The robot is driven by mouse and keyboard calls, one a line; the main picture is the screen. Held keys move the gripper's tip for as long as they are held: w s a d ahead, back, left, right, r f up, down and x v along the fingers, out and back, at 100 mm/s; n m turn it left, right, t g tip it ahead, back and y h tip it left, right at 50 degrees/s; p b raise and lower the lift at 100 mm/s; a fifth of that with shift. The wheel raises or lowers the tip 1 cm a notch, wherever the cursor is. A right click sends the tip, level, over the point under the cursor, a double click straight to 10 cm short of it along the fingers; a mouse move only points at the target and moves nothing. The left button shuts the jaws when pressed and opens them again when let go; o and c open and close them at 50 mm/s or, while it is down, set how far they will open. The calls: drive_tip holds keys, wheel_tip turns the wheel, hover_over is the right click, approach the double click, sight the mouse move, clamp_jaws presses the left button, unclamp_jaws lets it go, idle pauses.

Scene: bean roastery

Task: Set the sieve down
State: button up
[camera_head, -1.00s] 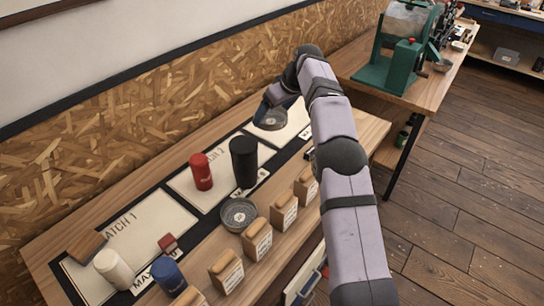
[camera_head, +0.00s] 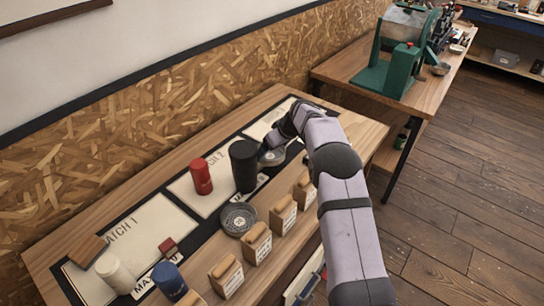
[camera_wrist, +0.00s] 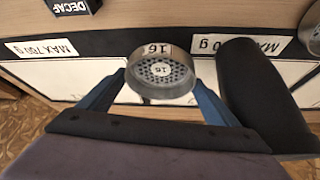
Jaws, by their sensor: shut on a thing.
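The round metal sieve (camera_head: 271,158), marked 16 in the wrist view (camera_wrist: 161,71), is between the blue fingers of my gripper (camera_wrist: 160,88). My gripper is shut on it. In the head view it is just right of the black cylinder (camera_head: 243,167), near the front edge of the third white sheet (camera_head: 262,127). Whether it touches the bench or hangs above it, I cannot tell. A second round sieve (camera_head: 238,219) lies on the bench in front of the middle sheet, its edge showing at the right of the wrist view (camera_wrist: 312,32).
The black cylinder also shows close beside my right finger in the wrist view (camera_wrist: 255,95). A red canister (camera_head: 201,176) stands left of it. Several small tan bags (camera_head: 283,215) line the bench front. A MAX 700 g label (camera_wrist: 42,48) lies on the dark strip.

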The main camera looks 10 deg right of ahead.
sight(272, 157)
wheel_tip(272, 157, down, 3)
drive_tip(key=shift+r+p, duration=0.1)
drive_tip(key=shift+p, duration=0.45)
drive_tip(key=shift+f, duration=0.45)
drive_tip(key=shift+f, duration=0.2)
drive_tip(key=o, duration=1.1)
drive_tip(key=shift+r, duration=0.1)
